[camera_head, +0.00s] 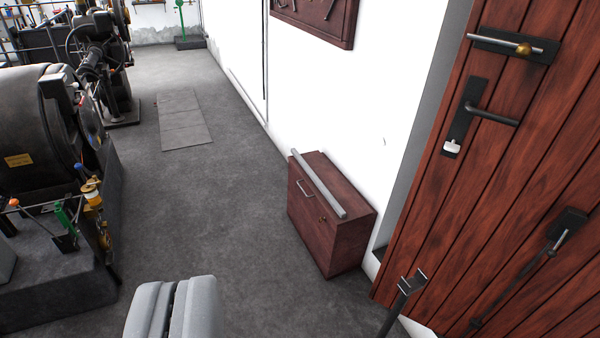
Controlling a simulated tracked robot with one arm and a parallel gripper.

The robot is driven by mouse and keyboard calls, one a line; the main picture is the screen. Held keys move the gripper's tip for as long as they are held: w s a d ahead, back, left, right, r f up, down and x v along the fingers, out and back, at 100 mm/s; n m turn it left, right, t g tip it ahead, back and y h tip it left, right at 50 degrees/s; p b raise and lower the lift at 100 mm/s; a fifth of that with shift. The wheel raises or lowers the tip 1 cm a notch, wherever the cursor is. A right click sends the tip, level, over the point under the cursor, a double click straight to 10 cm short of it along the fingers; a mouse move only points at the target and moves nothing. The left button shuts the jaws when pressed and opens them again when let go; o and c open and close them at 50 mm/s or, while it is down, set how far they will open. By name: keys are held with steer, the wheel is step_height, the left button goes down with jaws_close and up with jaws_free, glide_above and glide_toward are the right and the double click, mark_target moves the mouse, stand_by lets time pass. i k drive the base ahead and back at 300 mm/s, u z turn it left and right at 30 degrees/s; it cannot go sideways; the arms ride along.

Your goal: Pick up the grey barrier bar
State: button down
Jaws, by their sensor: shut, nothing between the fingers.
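The grey barrier bar (318,184) lies along the top of a small dark red wooden cabinet (328,240) that stands against the white wall. It runs from the cabinet's far left corner to its near right side. My gripper (176,290) is at the bottom of the view, left of the cabinet and apart from it and the bar. Its two light grey fingers are shut with nothing between them. Their lower parts are cut off by the picture's edge.
A wooden door (500,170) with black handles and bolts stands at the right. A dark post (404,300) with a forked top stands before it. Dark machines (40,130) with small coloured fittings fill the left. The grey floor (210,210) between is clear.

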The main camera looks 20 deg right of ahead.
mark_target(340, 211)
steer(key=z, duration=0.05)
steer(key=i, duration=1.35)
steer(key=z, duration=0.55)
